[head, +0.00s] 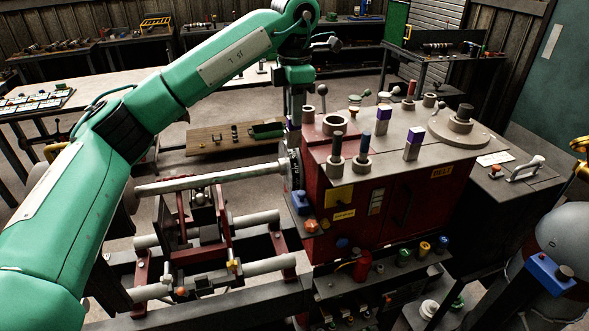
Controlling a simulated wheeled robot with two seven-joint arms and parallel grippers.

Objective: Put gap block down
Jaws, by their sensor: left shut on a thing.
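My left arm reaches in from the left, and its gripper (297,112) points down behind the far left edge of the red lathe headstock (395,205). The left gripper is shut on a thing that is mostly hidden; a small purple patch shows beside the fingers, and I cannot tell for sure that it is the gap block. Two upright blocks with purple and white bands stand on the headstock's top, one farther back (383,120) and one nearer (413,144). My right gripper is not in view.
Posts and knobs crowd the headstock top, including a round disc (459,130). A long shaft (212,182) runs left from the headstock above the rails. A wooden board (215,140) with small parts lies behind. A pale bench (90,88) is at the left.

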